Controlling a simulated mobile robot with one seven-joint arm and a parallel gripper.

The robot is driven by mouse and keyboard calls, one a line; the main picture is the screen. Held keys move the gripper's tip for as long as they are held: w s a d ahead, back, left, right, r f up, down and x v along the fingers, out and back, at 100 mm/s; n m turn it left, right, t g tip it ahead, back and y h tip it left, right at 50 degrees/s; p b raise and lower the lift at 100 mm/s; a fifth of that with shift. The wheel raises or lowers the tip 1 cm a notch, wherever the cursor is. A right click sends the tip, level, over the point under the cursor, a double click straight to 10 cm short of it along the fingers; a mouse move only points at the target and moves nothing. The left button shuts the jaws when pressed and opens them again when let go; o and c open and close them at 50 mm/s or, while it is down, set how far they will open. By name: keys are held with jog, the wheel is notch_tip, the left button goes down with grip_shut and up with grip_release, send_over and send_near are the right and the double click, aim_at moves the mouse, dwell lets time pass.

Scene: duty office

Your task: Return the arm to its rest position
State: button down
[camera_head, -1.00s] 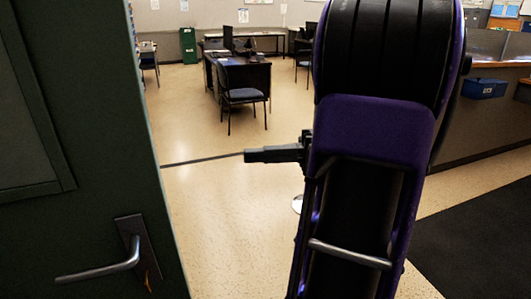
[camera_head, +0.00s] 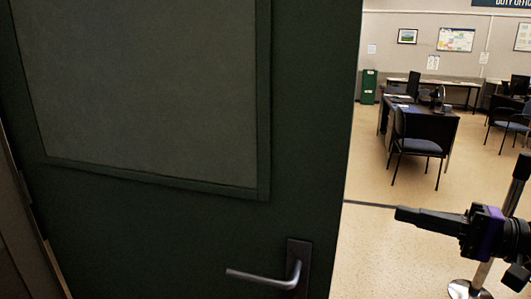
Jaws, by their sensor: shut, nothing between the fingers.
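My gripper (camera_head: 425,217) is at the lower right of the head view, pointing left, with its dark fingers together and nothing between them. A purple band shows behind the fingers, and the rest of my arm runs out of the right edge. The dark green door (camera_head: 310,110) fills the left and middle of the view. Its metal lever handle (camera_head: 268,278) is near the bottom, to the left of my gripper. The fingers appear apart from the door's edge and handle.
The doorway right of the door opens on a speckled floor (camera_head: 390,250). A post with a round base (camera_head: 470,289) stands behind my gripper. Farther back are a desk (camera_head: 428,122), a chair (camera_head: 416,146) and a green cabinet (camera_head: 369,86).

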jog(key=x, duration=1)
jog(key=shift+a, duration=0.2)
jog(key=shift+w+d, duration=0.1)
jog(key=shift+d, duration=0.05)
